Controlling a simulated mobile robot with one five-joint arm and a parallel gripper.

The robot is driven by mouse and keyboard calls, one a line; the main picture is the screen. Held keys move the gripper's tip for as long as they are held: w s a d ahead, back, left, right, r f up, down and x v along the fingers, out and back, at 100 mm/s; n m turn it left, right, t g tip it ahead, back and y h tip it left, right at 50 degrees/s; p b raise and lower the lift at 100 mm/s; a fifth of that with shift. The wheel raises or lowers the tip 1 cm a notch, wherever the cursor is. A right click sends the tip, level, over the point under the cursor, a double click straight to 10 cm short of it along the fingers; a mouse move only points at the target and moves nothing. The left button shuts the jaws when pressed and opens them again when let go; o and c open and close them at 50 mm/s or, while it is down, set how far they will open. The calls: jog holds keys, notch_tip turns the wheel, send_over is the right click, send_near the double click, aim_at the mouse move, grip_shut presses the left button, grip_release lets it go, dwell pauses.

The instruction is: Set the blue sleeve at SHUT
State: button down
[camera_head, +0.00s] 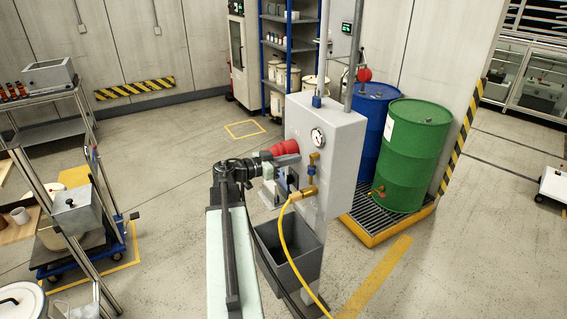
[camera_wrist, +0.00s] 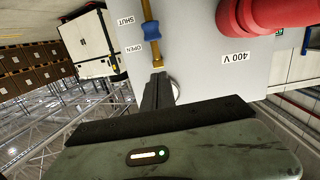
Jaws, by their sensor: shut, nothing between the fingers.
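The blue sleeve (camera_wrist: 152,33) sits around a thin brass rod in the wrist view, on the pale grey panel (camera_wrist: 195,55). The printed SHUT label (camera_wrist: 125,20) and OPEN label (camera_wrist: 134,48) stand beside the rod; the sleeve lies level with the space between them, overlapping both somewhat. My gripper (camera_wrist: 158,82) is shut and empty. Its dark fingertips point at the brass fitting below the sleeve in that picture; I cannot tell whether they touch it.
A red plug (camera_head: 285,147) projects from the cabinet close to my gripper; the red body (camera_wrist: 262,15) also shows in the wrist view. A yellow hose (camera_head: 284,240) hangs before a grey bin (camera_head: 275,243). Blue and green drums (camera_head: 413,155) stand behind to the right.

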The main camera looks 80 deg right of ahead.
aim_at(308, 173)
jog(key=x, duration=0.1)
jog(key=f+b+x, duration=0.1)
jog(key=x, duration=0.1)
jog(key=shift+s+d, duration=0.2)
jog(key=shift+s+f+b, duration=0.15)
jog(key=shift+f+b, duration=1.35)
jog(key=shift+b, duration=0.05)
notch_tip(308, 173, down, 4)
jog(key=b, duration=0.4)
jog(key=shift+r, duration=0.2)
